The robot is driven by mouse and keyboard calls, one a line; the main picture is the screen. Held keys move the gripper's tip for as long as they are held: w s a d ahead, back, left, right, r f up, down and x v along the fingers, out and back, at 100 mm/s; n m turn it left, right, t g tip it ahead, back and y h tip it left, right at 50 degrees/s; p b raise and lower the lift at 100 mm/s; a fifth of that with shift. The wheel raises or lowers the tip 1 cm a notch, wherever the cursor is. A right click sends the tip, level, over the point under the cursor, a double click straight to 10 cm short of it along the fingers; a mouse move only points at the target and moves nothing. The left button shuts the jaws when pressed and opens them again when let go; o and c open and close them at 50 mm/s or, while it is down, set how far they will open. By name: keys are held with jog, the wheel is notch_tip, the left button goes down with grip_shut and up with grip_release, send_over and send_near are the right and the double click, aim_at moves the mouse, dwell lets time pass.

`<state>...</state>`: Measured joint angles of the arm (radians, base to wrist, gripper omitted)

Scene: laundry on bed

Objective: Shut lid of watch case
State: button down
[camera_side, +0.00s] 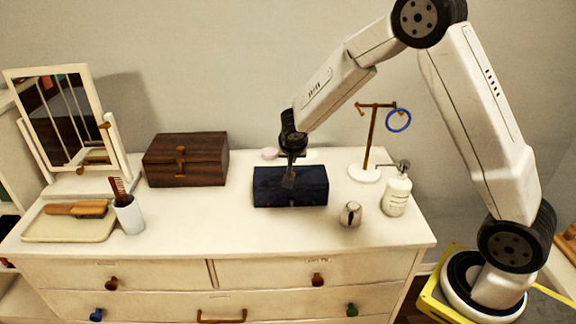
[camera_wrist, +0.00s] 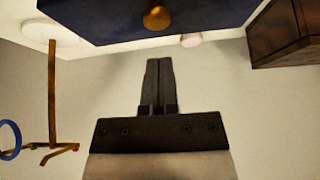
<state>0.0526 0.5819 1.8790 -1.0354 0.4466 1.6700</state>
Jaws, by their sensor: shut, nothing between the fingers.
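The watch case (camera_side: 308,190) is a dark blue box at the middle of the white dresser top in the side view. In the wrist view its blue panel (camera_wrist: 95,14), with a round gold knob (camera_wrist: 157,18), fills the top edge. My gripper (camera_side: 288,183) points down at the case and overlaps its middle in the side view. Its fingers (camera_wrist: 160,62) are together and empty, just short of the panel in the wrist view. I cannot tell whether they touch the case. The lid's angle and the case's inside are not clear.
A brown wooden box (camera_side: 185,160) stands left of the case. A stand with a blue ring (camera_side: 367,140), a pump bottle (camera_side: 397,192) and a small metal item (camera_side: 350,214) are on the right. A mirror (camera_side: 60,115), brush tray (camera_side: 68,226) and white cup (camera_side: 129,214) are left.

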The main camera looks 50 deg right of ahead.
aim_at(293, 173)
jog(key=shift+s+a+f, duration=0.3)
jog(key=shift+f, duration=0.2)
jog(key=shift+s+a+f, duration=0.25)
jog(key=shift+s+f, duration=0.05)
jog(key=shift+f, duration=0.25)
jog(key=shift+s+a+f, duration=0.3)
jog(key=shift+f, duration=0.2)
jog(key=shift+s+a+f+t+h, duration=0.3)
jog(key=shift+s+f, duration=0.05)
jog(key=shift+f, duration=0.3)
jog(key=shift+s+f, duration=0.1)
jog(key=shift+r, duration=0.9)
jog(key=s+a, duration=0.5)
jog(key=a, duration=0.1)
jog(key=shift+s+t+h, duration=0.3)
jog(key=shift+s, duration=0.1)
jog(key=shift+f, duration=0.1)
